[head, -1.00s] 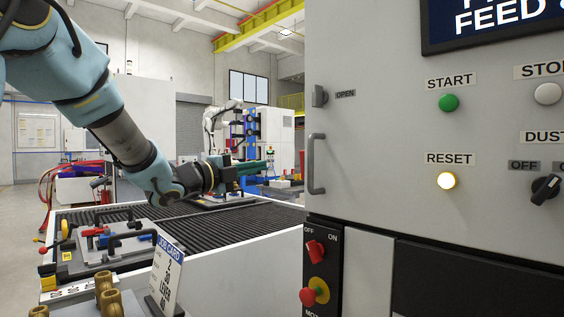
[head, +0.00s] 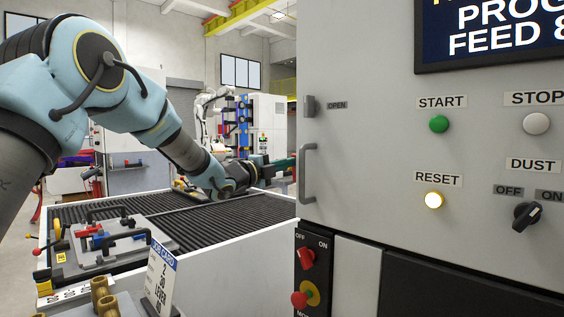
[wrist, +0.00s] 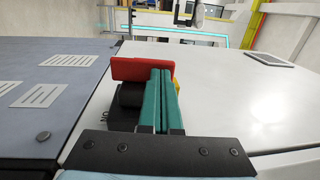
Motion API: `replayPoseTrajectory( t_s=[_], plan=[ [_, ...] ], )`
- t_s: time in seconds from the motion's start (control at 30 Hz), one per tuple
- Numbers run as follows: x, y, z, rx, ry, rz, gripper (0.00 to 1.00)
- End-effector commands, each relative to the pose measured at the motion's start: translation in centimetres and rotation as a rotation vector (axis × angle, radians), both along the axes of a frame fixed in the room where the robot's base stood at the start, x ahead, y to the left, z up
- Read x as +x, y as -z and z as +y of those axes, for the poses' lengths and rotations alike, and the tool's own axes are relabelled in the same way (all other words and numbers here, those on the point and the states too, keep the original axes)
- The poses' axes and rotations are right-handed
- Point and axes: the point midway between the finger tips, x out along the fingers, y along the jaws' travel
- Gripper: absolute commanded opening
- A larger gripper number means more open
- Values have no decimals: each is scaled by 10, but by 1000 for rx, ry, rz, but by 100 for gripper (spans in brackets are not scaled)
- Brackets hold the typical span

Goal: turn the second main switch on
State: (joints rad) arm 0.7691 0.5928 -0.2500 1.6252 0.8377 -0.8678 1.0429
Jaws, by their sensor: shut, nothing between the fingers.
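A red switch handle (wrist: 143,70) on a black base with some yellow beside it shows in the wrist view, on a pale panel. My gripper (wrist: 161,72) is shut, its two green fingers side by side, tips at the right part of the red handle; I cannot tell whether they touch it. In the head view my gripper (head: 286,162) reaches to the cabinet's left edge, where its tips are hidden, and that red handle is not seen. A red rotary switch (head: 306,257) marked OFF and ON sits low on the cabinet front. No label shows which is the second main switch.
The grey cabinet (head: 355,160) fills the right, with a door handle (head: 308,173), buttons, a black DUST knob (head: 527,215) and a red stop button (head: 299,299). A fixture plate (head: 110,250) and job card (head: 160,277) are at lower left. Vented panels (wrist: 40,95) lie left in the wrist view.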

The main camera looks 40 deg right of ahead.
Motion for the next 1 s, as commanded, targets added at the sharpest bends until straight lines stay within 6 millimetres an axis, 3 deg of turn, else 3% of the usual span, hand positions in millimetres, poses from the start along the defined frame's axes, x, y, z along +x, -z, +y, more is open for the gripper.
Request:
replayPoseTrajectory(
  t_s=[1.0],
  plan=[
    [-3, -9, -13, -8, 3, 2, 0]
  ],
)
